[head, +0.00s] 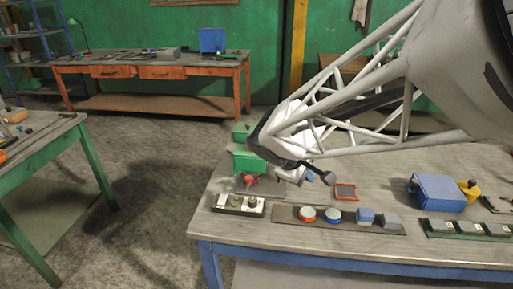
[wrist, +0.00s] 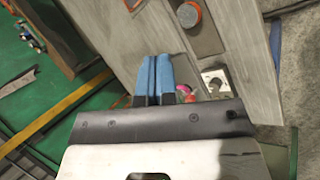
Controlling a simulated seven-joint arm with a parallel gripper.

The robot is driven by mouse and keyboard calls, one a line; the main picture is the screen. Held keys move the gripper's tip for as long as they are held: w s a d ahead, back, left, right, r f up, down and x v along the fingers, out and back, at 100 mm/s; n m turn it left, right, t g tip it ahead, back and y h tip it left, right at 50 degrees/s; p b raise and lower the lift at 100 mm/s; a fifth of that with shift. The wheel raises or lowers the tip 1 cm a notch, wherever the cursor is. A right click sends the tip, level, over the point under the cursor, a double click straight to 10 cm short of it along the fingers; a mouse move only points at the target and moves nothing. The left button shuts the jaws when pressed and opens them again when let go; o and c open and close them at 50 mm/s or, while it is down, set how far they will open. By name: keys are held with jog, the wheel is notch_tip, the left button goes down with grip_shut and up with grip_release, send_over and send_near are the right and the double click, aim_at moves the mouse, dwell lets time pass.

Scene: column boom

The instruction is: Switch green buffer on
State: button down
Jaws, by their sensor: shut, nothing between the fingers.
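A green machine (head: 248,161), which looks like the green buffer, stands at the left end of the workbench, partly hidden behind my arm. A red round part (head: 249,180) shows at its front, and a red-pink part also shows beside my fingers in the wrist view (wrist: 183,91). I cannot make out its switch. My gripper (head: 310,176) is just right of the machine, mostly hidden by my arm in the head view. In the wrist view its two blue fingers (wrist: 154,74) are together, with nothing held. I cannot tell whether they touch anything.
A pale plate with dark knobs (head: 238,205) lies at the bench's front left. Beside it a strip (head: 345,225) carries red, blue and grey controls. An orange-framed tray (head: 345,191), a blue box (head: 436,192) and a green-based switch strip (head: 468,229) lie to the right.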

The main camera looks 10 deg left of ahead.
jog(key=w+a+f+n+t, duration=0.25)
jog(key=w+a+n, duration=0.2)
jog(key=a, duration=0.65)
jog(key=n+t+y, duration=0.1)
jog(key=n+t, duration=0.1)
jog(key=n, duration=0.3)
send_over(223, 200)
jog(key=s, duration=0.1)
notch_tip(223, 200, down, 6)
jog(key=shift+s+a+f, duration=0.1)
jog(key=shift+f, duration=0.05)
jog(key=shift+f, duration=0.1)
jog(key=shift+w+f, duration=0.2)
jog(key=shift+f, duration=1.2)
jog(key=shift+w+f, duration=0.25)
jog(key=shift+f, duration=1.2)
jog(key=shift+w+f, duration=0.2)
jog(key=shift+f, duration=1.2)
